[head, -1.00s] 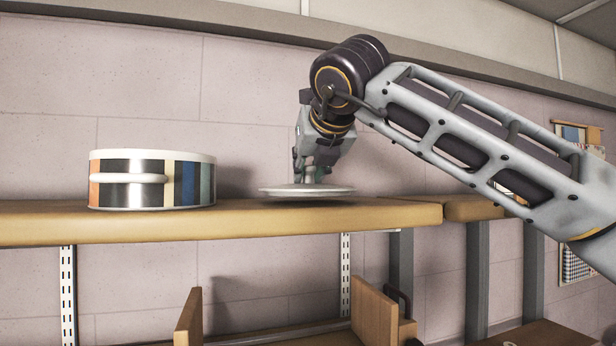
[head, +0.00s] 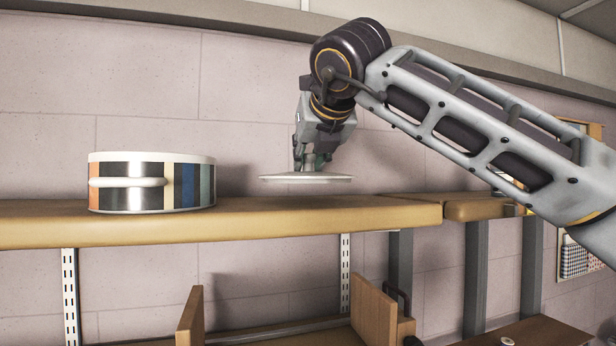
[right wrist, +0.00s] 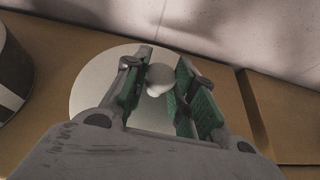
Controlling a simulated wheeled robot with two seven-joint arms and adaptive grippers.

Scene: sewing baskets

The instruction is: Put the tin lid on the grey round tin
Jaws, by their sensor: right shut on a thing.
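The tin (head: 152,184) stands on the wooden shelf at the left in the head view. It is round, with vertical stripes in grey, orange, cream and blue, a pale rim and a pale handle on its front. The white round tin lid (head: 305,179) is held level a little above the shelf, to the right of the tin and apart from it. My right gripper (head: 312,164) is shut on the lid's knob from above. In the right wrist view, the knob (right wrist: 160,79) sits between the green-padded fingers. The tin's top opening is not visible. My left gripper is not in view.
The wooden shelf (head: 240,223) has clear room between the tin and the lid, and a wall stands behind it. A second shelf section (head: 475,209) joins at the right. Wooden boards (head: 190,320) stand on a lower level.

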